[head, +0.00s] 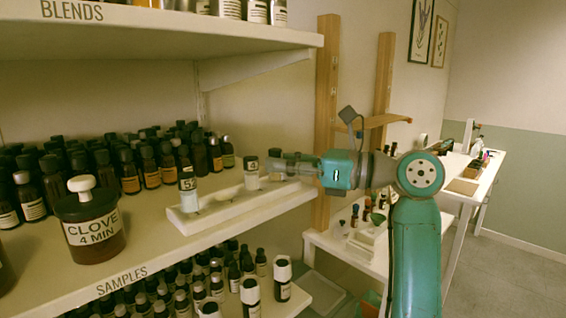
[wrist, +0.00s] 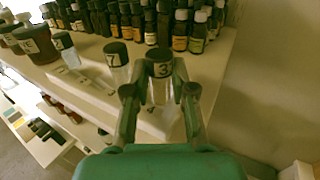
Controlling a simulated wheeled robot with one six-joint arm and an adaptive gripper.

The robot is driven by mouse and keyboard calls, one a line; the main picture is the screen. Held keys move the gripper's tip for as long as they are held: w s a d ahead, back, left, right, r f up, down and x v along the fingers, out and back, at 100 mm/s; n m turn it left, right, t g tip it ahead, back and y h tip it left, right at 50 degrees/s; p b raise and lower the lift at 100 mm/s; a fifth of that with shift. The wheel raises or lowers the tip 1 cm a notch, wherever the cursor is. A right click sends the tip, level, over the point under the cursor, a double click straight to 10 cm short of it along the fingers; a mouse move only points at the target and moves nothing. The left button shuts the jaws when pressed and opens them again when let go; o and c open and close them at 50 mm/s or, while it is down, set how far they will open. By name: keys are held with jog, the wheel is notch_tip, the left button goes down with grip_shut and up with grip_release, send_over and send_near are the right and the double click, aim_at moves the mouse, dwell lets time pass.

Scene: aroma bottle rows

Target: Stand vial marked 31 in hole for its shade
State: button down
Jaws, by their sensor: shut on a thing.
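My gripper (head: 288,163) is shut on a dark-capped vial (wrist: 160,67) at the right end of the white rack (head: 225,208). In the wrist view, my gripper (wrist: 160,92) has one finger on each side of this vial. Its label shows a 3; I cannot make out a second digit. The vial looks upright with pale contents. I cannot tell whether its base sits in a hole. A vial marked 52 (head: 187,180) stands near the rack's left end.
Rows of dark bottles (head: 150,165) stand behind the rack. A brown jar labelled CLOVE 4 MIN (head: 92,225) stands to its left. The BLENDS shelf (head: 170,45) overhangs above. Wooden posts (head: 326,120) stand right of the shelf.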

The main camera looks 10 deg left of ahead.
jog(key=shift+f, duration=0.2)
jog(key=c, duration=1)
grip_release()
jog(key=shift+o, duration=0.2)
jog(key=shift+r, duration=0.1)
jog(key=shift+d+r, duration=0.1)
jog(key=s+d, duration=0.2)
jog(key=d, duration=0.9)
jog(key=shift+d, duration=0.35)
